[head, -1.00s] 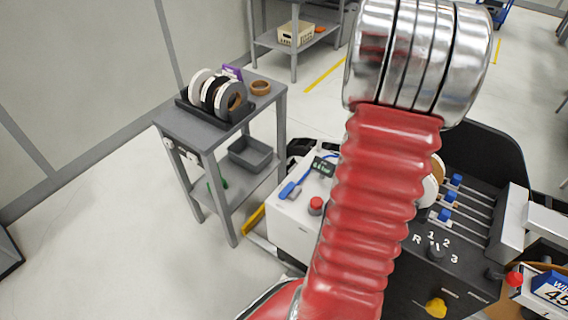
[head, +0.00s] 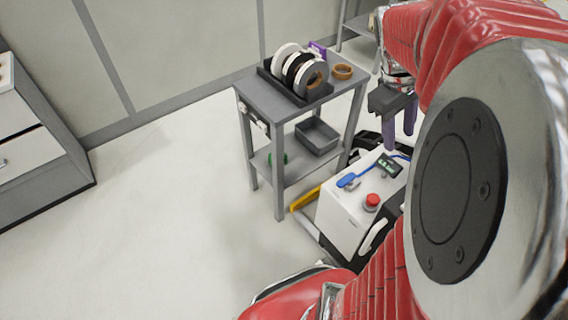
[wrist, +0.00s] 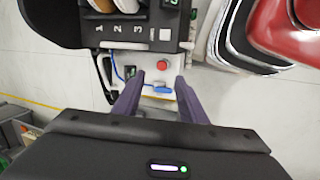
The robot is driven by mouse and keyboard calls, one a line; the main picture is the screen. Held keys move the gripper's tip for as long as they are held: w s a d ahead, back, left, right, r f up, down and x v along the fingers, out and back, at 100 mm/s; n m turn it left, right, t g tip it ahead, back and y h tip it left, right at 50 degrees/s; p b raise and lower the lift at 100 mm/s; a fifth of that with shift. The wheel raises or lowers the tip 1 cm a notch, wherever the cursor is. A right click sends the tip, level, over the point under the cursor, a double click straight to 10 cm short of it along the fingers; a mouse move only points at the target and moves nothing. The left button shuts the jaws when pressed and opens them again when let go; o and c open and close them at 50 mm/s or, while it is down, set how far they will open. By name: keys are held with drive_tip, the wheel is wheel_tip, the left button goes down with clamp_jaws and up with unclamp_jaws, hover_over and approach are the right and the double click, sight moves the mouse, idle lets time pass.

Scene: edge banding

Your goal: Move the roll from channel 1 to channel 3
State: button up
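My gripper (head: 400,140) hangs above the white front of the edge-banding machine in the head view. In the wrist view its two purple fingers (wrist: 160,76) are apart with nothing between them. The machine's black panel with the numbers 1, 2 and 3 (wrist: 135,33) is at the top of the wrist view. Tan and white roll edges (wrist: 103,5) are cut off by the top edge above the numbers; I cannot tell which channel each sits in. In the head view my arm hides the channels and rolls.
A grey cart (head: 262,97) stands left of the machine, with white, black and grey rolls in a rack (head: 300,71) and a brown roll (head: 342,72) beside it. The machine's white front (head: 345,210) carries a red button (head: 372,200). Open floor lies to the left.

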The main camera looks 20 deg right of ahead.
drive_tip(key=a+r+m+t+y, duration=0.1)
drive_tip(key=a+t+y, duration=0.2)
drive_tip(key=a, duration=2.5)
drive_tip(key=t, duration=0.3)
drive_tip(key=shift+s+a+r+m+t, duration=0.15)
drive_tip(key=shift+s+a+m+t, duration=0.05)
drive_tip(key=shift+a+m+t, duration=0.1)
drive_tip(key=shift+s, duration=0.1)
drive_tip(key=shift+c, duration=0.9)
